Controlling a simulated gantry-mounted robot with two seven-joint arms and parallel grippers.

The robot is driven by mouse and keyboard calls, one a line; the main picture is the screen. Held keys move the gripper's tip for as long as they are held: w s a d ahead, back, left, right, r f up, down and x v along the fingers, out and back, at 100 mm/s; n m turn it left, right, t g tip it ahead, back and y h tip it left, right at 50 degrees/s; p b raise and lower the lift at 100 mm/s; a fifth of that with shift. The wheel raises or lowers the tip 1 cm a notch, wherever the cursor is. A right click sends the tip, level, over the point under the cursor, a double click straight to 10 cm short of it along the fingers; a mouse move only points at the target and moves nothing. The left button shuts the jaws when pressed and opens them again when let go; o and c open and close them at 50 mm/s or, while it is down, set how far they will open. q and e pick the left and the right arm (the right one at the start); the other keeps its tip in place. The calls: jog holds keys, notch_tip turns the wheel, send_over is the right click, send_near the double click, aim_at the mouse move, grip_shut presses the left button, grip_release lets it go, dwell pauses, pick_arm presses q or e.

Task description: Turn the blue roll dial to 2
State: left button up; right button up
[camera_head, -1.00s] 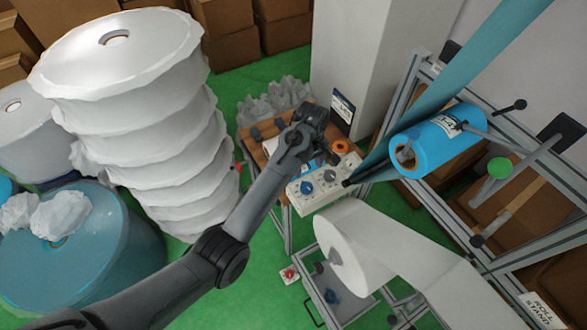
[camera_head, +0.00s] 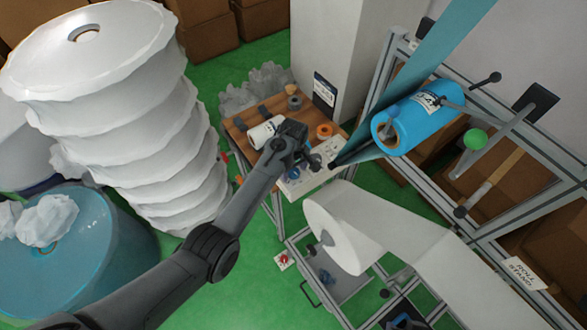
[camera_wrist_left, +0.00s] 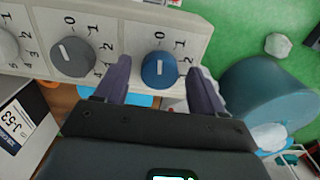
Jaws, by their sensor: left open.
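The blue roll dial (camera_wrist_left: 158,69) sits on a pale control panel (camera_wrist_left: 130,22) with printed numbers 0, 1 and 2 beside it. Its white mark stands near upright in the left wrist view, toward the 0. My left gripper (camera_wrist_left: 163,66) is open, with one finger on each side of the dial and small gaps visible. I cannot tell whether the fingers touch it. In the head view my left gripper (camera_head: 308,161) is over the panel (camera_head: 320,168) and covers part of it; the blue dial is hard to make out there. My right gripper is not in view.
A grey dial (camera_wrist_left: 72,57) is beside the blue one, and a paler dial lies farther left. The panel stands on a wooden bench (camera_head: 240,131) with an orange ring (camera_head: 324,130). A blue roll (camera_head: 410,118) and a white roll (camera_head: 335,235) are close by.

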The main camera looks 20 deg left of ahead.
pick_arm(q)
jog(key=c, duration=1.1)
jog(key=shift+o, duration=0.2)
jog(key=shift+r, duration=0.1)
